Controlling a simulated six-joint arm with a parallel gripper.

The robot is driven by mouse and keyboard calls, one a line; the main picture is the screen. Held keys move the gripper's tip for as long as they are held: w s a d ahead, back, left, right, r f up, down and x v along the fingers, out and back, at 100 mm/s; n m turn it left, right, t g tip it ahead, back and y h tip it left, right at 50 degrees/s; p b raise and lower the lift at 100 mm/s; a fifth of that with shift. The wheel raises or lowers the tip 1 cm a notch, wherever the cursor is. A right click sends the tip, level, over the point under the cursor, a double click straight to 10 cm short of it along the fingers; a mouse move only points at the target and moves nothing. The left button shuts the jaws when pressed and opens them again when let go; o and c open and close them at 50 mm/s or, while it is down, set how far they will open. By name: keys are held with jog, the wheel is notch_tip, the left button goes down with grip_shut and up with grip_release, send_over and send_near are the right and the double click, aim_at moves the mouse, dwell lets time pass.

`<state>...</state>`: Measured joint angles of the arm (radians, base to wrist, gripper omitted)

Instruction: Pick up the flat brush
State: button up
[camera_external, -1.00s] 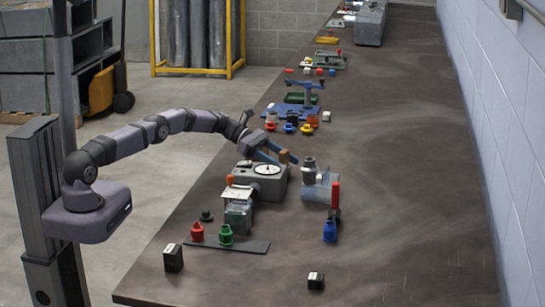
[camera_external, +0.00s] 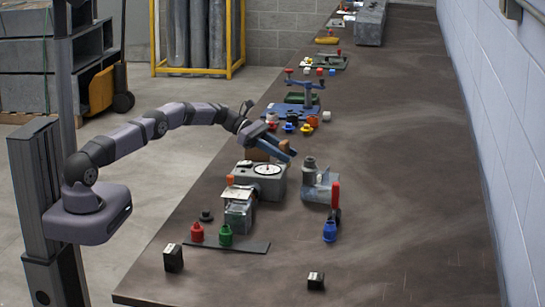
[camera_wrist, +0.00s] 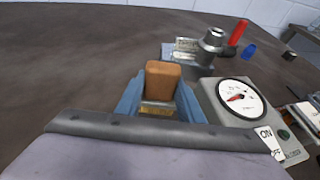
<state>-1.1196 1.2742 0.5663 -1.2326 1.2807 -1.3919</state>
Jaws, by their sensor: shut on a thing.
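The flat brush shows in the wrist view as a brown block (camera_wrist: 164,78) with a brassy band at its near end. My gripper (camera_wrist: 160,104) has its two blue fingers on either side of it and is shut on it. In the external view my gripper (camera_external: 276,149) is over the table behind the grey dial box, with a brown part of the brush (camera_external: 257,154) beside the fingers. The rest of the brush is hidden, and I cannot tell how far it is above the table.
The grey box with a white dial (camera_external: 267,169) stands close by; its dial also shows at right in the wrist view (camera_wrist: 239,97). A grey machine with a red handle (camera_external: 321,187) is to its right. The table's right side is clear.

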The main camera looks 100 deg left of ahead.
aim_at(284, 141)
notch_tip(284, 141, up, 7)
dwell(0.3)
